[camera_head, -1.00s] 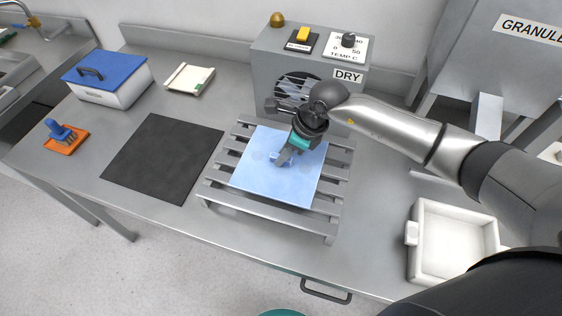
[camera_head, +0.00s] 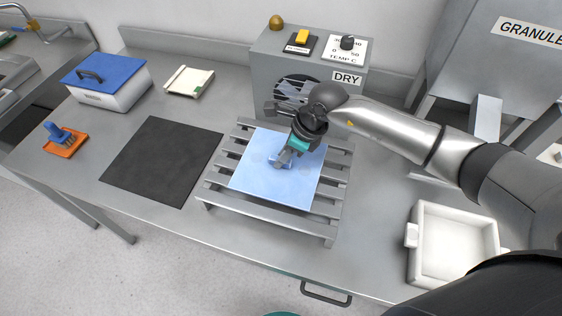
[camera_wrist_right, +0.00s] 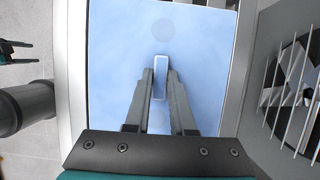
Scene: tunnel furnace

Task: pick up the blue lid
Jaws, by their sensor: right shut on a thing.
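The blue lid (camera_head: 255,185) is a flat, light blue square with a small handle in its middle. It lies on a grey slatted rack (camera_head: 217,199) in front of the dryer. My right gripper (camera_head: 281,160) reaches down over it and is shut on the handle. In the right wrist view, the fingers stand on both sides of the pale handle (camera_wrist_right: 160,75), and the lid (camera_wrist_right: 110,65) spreads out below. I cannot see a gap between lid and rack. My left gripper (camera_wrist_right: 28,52) shows small at the left edge of the right wrist view, its fingers apart and empty.
The grey dryer (camera_head: 261,70) stands close behind the rack. A white open tray (camera_head: 412,236) is at the right.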

